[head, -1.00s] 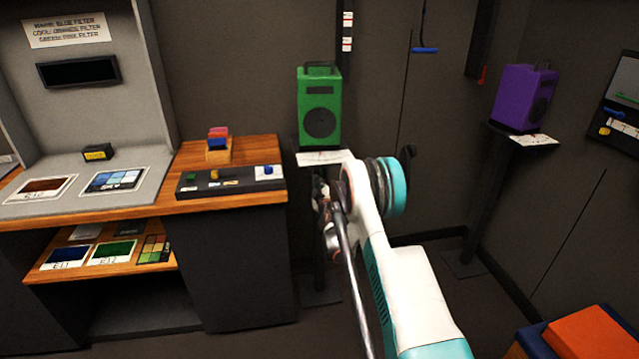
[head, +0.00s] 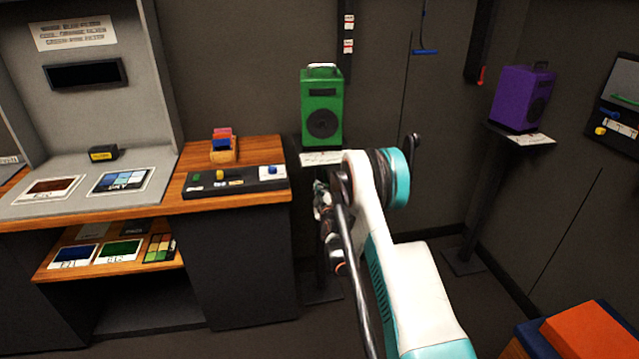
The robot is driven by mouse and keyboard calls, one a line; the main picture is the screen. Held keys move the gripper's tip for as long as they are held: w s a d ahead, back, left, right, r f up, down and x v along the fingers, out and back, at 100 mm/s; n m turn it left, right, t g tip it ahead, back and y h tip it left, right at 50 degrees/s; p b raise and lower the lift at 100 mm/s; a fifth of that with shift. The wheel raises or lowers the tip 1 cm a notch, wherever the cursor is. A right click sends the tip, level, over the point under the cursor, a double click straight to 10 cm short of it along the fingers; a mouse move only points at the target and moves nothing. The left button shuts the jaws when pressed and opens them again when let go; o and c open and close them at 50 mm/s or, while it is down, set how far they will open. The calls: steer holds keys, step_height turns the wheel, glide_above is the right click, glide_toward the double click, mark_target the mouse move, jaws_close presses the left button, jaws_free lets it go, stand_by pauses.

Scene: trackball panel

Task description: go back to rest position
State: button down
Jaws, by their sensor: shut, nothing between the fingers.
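My white and teal arm reaches up from the bottom right of the middle in the head view. My gripper (head: 322,200) hangs at its far end, left of the rounded teal joint, in front of the dark stand under the green speaker. It is small and partly hidden by my own wrist links and the dark cable. It is shut with nothing in it. It looks apart from the desk's right edge, though the depth gap is hard to tell.
A wooden desk (head: 235,192) with a control panel (head: 232,182) stands left of my gripper. A green speaker (head: 321,108) stands just behind, and a purple speaker (head: 522,100) at the right. An orange-topped box (head: 595,335) sits bottom right. Floor between is open.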

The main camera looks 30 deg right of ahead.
steer(key=p+v, duration=0.1)
steer(key=v, duration=0.5)
steer(key=shift+a, duration=0.25)
steer(key=w+a+r+y, duration=0.1)
steer(key=a+r, duration=0.1)
steer(key=r, duration=0.2)
steer(key=a+r+y, duration=0.1)
steer(key=a+r, duration=0.2)
steer(key=r, duration=0.2)
steer(key=s+a+r+m+g+y, duration=0.1)
steer(key=s+a+r+g, duration=0.1)
steer(key=s+a+r, duration=0.5)
steer(key=s+a+r+m+g+y, duration=0.1)
steer(key=s+a+r+g+y, duration=0.1)
steer(key=s+a+r, duration=0.5)
steer(key=s+a+r+m+g, duration=0.1)
steer(key=s+a+r+g, duration=0.1)
steer(key=s, duration=0.5)
steer(key=s+a+r+m+g, duration=0.1)
steer(key=s+r, duration=0.2)
steer(key=s, duration=0.4)
steer(key=s+a+f+m+g, duration=0.1)
steer(key=s+f, duration=0.1)
steer(key=s, duration=0.7)
steer(key=s+a+f+m+g, duration=0.1)
steer(key=s+f+m+g, duration=0.1)
steer(key=s, duration=0.7)
steer(key=shift+s+a+f, duration=0.15)
steer(key=shift+s, duration=0.25)
